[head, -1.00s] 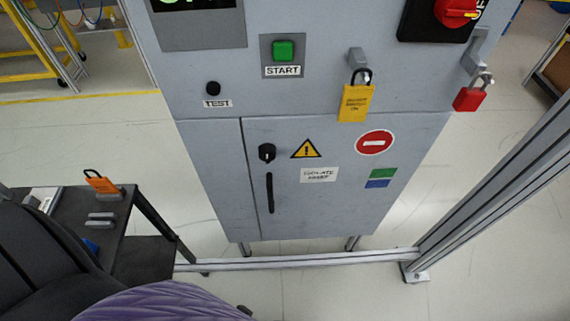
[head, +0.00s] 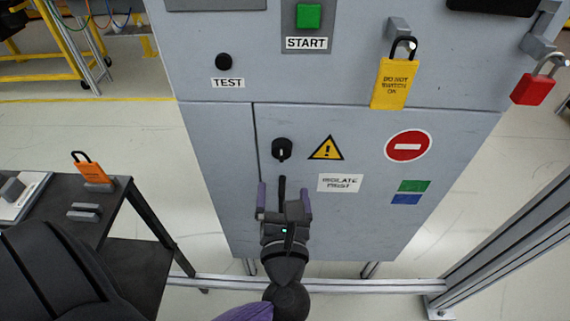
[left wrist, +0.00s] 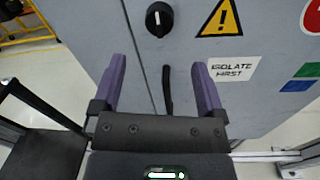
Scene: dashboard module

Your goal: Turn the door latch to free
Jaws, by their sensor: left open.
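The door latch (head: 282,149) is a round black knob with a pale mark, on the grey cabinet door (head: 350,230) near its left edge. The latch also shows in the left wrist view (left wrist: 159,19), above and beyond the fingers, its mark upright. A black vertical door handle (head: 282,186) is below it; in the left wrist view the handle (left wrist: 167,90) shows between the fingers. My left gripper (head: 284,190) is open with purple fingers, below the latch and in front of the handle; it also shows in the left wrist view (left wrist: 158,75). My right gripper is not seen.
A yellow padlock (head: 394,82) and a red padlock (head: 533,90) hang on the cabinet's upper part. A dark side table (head: 60,215) with an orange padlock (head: 91,170) stands at left. A metal frame post (head: 510,235) stands at right.

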